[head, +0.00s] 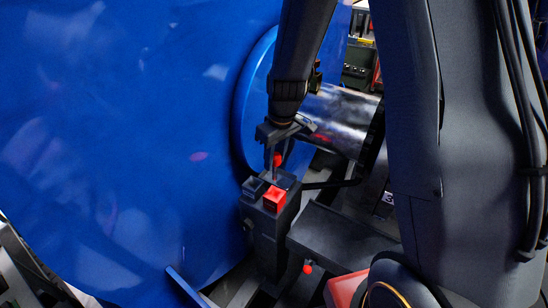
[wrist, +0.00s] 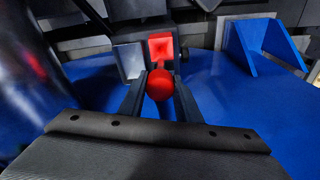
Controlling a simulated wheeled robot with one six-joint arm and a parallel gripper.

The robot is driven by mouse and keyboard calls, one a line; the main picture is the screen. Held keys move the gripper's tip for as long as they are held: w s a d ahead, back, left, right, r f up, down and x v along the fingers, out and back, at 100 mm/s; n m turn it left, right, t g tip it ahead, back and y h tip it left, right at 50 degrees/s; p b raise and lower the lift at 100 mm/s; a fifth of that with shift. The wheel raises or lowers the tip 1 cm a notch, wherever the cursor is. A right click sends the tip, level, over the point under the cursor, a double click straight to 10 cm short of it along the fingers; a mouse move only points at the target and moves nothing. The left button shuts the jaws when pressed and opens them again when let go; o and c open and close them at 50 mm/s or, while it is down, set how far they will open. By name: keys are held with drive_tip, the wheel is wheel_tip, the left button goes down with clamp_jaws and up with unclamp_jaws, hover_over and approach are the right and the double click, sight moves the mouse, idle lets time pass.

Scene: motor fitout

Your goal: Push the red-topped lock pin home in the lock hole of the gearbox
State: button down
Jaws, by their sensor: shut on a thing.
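The lock pin's round red top (head: 277,160) shows between the fingers of my gripper (head: 273,152) in the head view. In the wrist view the red top (wrist: 159,85) sits centred between the fingers of my gripper (wrist: 161,76), which are shut on the pin. A thin dark stem shows below the red top, pointing down toward the top of a dark post (head: 267,235). I cannot tell whether its tip touches anything. A large blue housing (head: 120,130), perhaps the gearbox, fills the left of the head view.
A shiny metal cylinder (head: 340,115) lies behind my gripper. A dark flat plate (head: 335,235) is right of the post. A blue bracket (wrist: 262,45) stands at upper right in the wrist view.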

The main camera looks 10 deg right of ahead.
sight(275, 172)
drive_tip(key=shift+f+b, duration=2.1)
drive_tip(key=shift+f, duration=0.8)
drive_tip(key=shift+f+b, duration=2.5)
drive_tip(key=shift+f, duration=0.5)
drive_tip(key=c, duration=1.2)
unclamp_jaws()
drive_tip(key=shift+s+d+r+b, duration=0.1)
drive_tip(key=shift+s+r+b, duration=0.1)
drive_tip(key=shift+r, duration=1.1)
drive_tip(key=shift+s+d+r+b, duration=0.1)
drive_tip(key=shift+s+r, duration=0.05)
drive_tip(key=shift+r, duration=1.1)
drive_tip(key=shift+s+d+r+b, duration=0.1)
drive_tip(key=shift+s+r+b, duration=0.1)
drive_tip(key=shift+r, duration=1.1)
drive_tip(key=shift+s+a+p, duration=2.1)
drive_tip(key=shift+s+a, duration=2.15)
